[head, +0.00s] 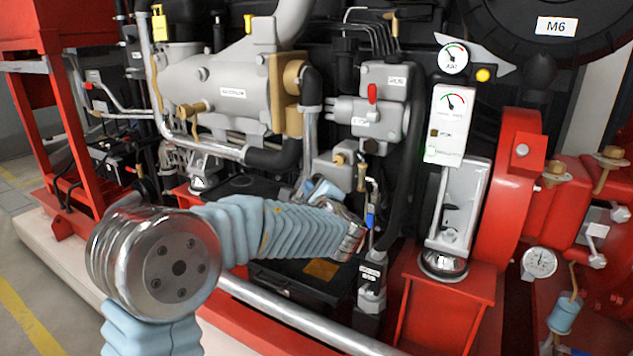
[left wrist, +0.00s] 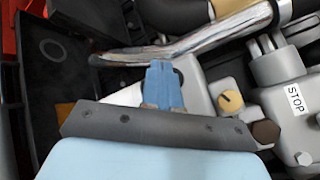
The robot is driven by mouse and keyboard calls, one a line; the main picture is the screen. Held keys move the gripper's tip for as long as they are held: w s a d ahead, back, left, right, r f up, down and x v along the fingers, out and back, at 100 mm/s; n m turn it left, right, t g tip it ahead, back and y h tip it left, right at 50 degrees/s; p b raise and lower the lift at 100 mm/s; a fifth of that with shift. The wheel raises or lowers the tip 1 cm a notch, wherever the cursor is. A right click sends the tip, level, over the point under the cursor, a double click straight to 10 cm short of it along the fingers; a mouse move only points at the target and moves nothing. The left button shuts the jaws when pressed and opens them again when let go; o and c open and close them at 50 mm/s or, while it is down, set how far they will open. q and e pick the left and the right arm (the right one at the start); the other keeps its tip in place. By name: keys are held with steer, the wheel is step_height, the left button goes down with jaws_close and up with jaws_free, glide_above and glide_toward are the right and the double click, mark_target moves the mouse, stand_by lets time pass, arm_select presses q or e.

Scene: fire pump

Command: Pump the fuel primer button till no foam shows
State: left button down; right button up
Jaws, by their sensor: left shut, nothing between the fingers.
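My left arm comes in from the left in the head view. Its gripper (head: 320,190) is low among the engine parts, partly hidden behind my forearm. In the left wrist view the blue fingers (left wrist: 163,82) are together and empty, close to a bent metal pipe (left wrist: 205,38); I cannot tell whether they touch it. A round yellow knob (left wrist: 231,101) on a grey block lies right of the fingers; I cannot tell if it is the primer button. A small brass fitting (head: 341,157) shows in the head view. No foam can be made out. My right gripper is not in view.
Small blue-marked fittings (head: 371,221) stand beside my forearm. A glass bowl (head: 443,262) and red frame (head: 450,300) are to the right. A STOP label (left wrist: 295,98) shows in the wrist view.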

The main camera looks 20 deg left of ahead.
arm_select(q)
steer(key=shift+w, duration=0.1)
stand_by(0.5)
steer(key=shift+w, duration=0.35)
steer(key=shift+w+d, duration=0.2)
steer(key=shift+w, duration=0.65)
stand_by(0.9)
steer(key=shift+s, duration=0.1)
steer(key=shift+s+a+b, duration=0.15)
steer(key=shift+s+b, duration=0.75)
steer(key=shift+s, duration=0.25)
